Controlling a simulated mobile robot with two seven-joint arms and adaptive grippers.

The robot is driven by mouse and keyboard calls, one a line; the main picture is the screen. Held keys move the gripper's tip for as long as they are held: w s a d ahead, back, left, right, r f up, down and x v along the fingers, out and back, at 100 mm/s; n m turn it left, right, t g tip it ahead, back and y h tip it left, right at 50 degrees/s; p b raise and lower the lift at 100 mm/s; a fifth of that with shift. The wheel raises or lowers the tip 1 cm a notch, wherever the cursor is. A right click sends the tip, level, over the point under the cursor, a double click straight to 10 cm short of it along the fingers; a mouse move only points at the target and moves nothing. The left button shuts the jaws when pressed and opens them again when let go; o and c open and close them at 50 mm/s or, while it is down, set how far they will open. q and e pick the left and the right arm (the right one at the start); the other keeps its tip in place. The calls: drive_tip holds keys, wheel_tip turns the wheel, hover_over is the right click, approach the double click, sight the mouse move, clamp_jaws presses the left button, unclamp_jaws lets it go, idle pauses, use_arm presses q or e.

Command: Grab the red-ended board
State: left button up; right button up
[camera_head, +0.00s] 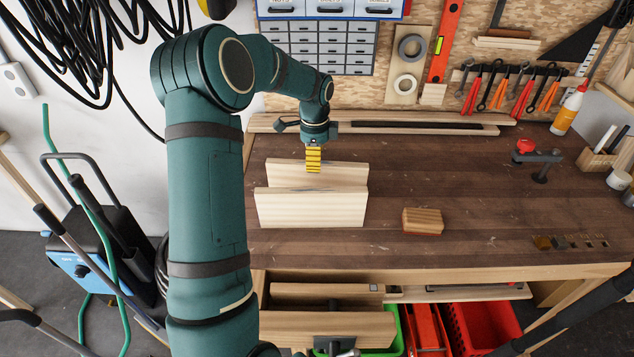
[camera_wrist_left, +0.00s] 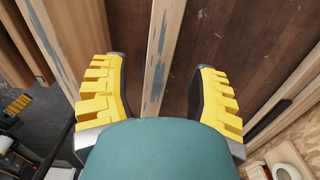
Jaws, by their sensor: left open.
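Two pale boards stand on edge on the workbench, a rear board (camera_head: 285,171) and a front board (camera_head: 310,209). No red end shows on either, so I cannot tell which is the red-ended one. My left gripper (camera_head: 313,160) points down at the rear board from above. In the left wrist view its yellow fingers are open on either side of the rear board (camera_wrist_left: 160,50), whose top edge has blue-grey marks. The front board (camera_wrist_left: 53,45) lies outside the fingers, to the left. The gripper hides part of the rear board. My right gripper is not in view.
A small wooden block (camera_head: 422,219) with a reddish lower edge lies right of the boards. A long slotted timber (camera_head: 390,127) runs along the back. A red-topped clamp (camera_head: 538,160) stands at the right. The bench (camera_head: 440,180) between is mostly clear.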

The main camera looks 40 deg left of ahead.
sight(317, 181)
use_arm(q)
drive_tip(key=shift+w+d+f+b, duration=0.15)
drive_tip(key=shift+f+b, duration=0.1)
drive_tip(key=shift+f, duration=1.1)
drive_tip(key=shift+s+d+f+b, duration=0.1)
drive_tip(key=shift+f+b, duration=0.1)
drive_tip(key=shift+f, duration=1.1)
clamp_jaws()
drive_tip(key=shift+r, duration=0.1)
